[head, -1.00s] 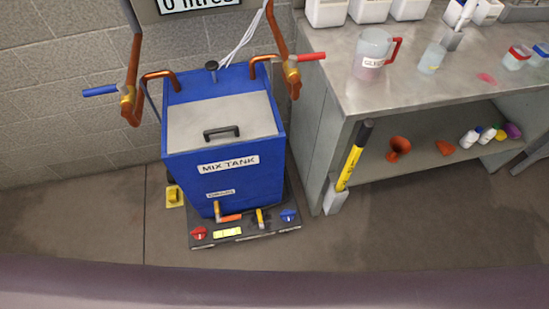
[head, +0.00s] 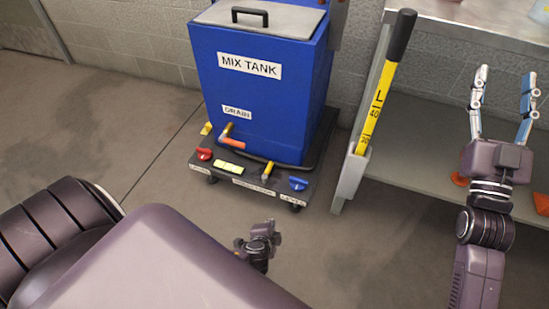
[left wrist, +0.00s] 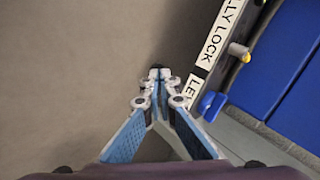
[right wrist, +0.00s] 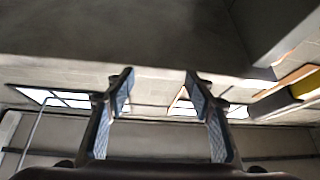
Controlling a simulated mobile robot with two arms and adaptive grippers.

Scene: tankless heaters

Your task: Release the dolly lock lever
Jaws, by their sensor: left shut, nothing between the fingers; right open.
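The blue mix tank (head: 255,95) stands on a dark dolly (head: 245,180). The dolly lock lever (head: 267,171), a short yellow-tipped stick, rises from the dolly's front deck; its tip also shows in the left wrist view (left wrist: 238,51) beside the white "DOLLY LOCK" label (left wrist: 218,35). My left gripper (head: 274,232) is low in front of the dolly, apart from it. In the left wrist view (left wrist: 157,75) its fingers are shut and empty, over bare floor and left of the label. My right gripper (head: 505,78) is open and empty in front of the shelf.
A red knob (head: 204,154), yellow level (head: 230,169) and blue knob (head: 298,184) sit on the same deck. An orange-handled drain valve (head: 233,143) is above them. A yellow dipstick (head: 378,105) stands in a holder by the grey shelf (head: 425,180).

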